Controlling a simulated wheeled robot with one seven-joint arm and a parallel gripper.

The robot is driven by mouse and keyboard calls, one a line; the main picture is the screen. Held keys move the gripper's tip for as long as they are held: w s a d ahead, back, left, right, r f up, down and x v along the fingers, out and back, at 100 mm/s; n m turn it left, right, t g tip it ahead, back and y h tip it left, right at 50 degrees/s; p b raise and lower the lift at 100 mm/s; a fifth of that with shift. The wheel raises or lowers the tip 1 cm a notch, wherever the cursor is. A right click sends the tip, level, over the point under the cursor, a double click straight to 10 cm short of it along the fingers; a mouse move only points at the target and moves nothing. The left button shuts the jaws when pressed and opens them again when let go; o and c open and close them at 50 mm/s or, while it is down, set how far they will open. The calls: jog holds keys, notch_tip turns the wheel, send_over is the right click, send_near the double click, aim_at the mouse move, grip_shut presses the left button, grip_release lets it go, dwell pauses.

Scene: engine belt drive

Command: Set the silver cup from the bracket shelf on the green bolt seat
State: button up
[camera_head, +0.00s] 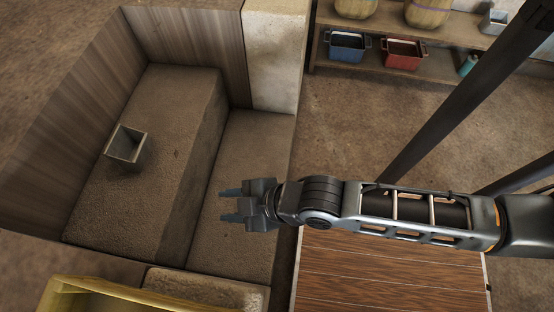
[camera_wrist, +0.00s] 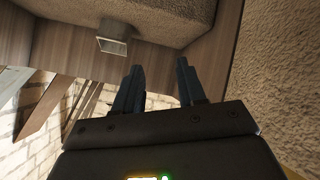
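No green bolt seat can be made out in either view. A square, open-topped grey container (camera_head: 126,145) stands on the raised stone ledge at the left; I cannot tell whether it is the silver cup. It also appears near the top of the wrist view (camera_wrist: 113,40). A small silvery-grey square vessel (camera_head: 494,22) sits on the upper shelf at the far right. My gripper (camera_head: 230,204) is open and empty above the lower stone step, to the right of the grey container and apart from it. Its two fingers (camera_wrist: 158,82) stand apart in the wrist view.
Wooden side walls (camera_head: 185,40) and a pale stone post (camera_head: 273,55) bound the ledge. A wooden shelf unit (camera_head: 440,75) holds barrels, a blue crate (camera_head: 347,46) and a red crate (camera_head: 403,54). A yellow box edge (camera_head: 95,288) and a planked wooden top (camera_head: 385,275) lie in front.

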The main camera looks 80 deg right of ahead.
jog(key=s+r+m+t, duration=0.2)
jog(key=s+r, duration=0.6)
jog(key=r, duration=0.1)
jog(key=shift+s+d+r+m, duration=0.15)
jog(key=shift+s+d+m, duration=0.05)
jog(key=shift+d+m, duration=0.25)
jog(key=s+r, duration=0.1)
jog(key=r, duration=0.2)
jog(key=s+r+m+t, duration=0.1)
jog(key=r, duration=0.2)
jog(key=s+d+r+m+t, duration=0.1)
jog(key=s+r, duration=0.1)
jog(key=r, duration=0.1)
jog(key=shift+c, duration=0.5)
jog(key=shift+f, duration=0.1)
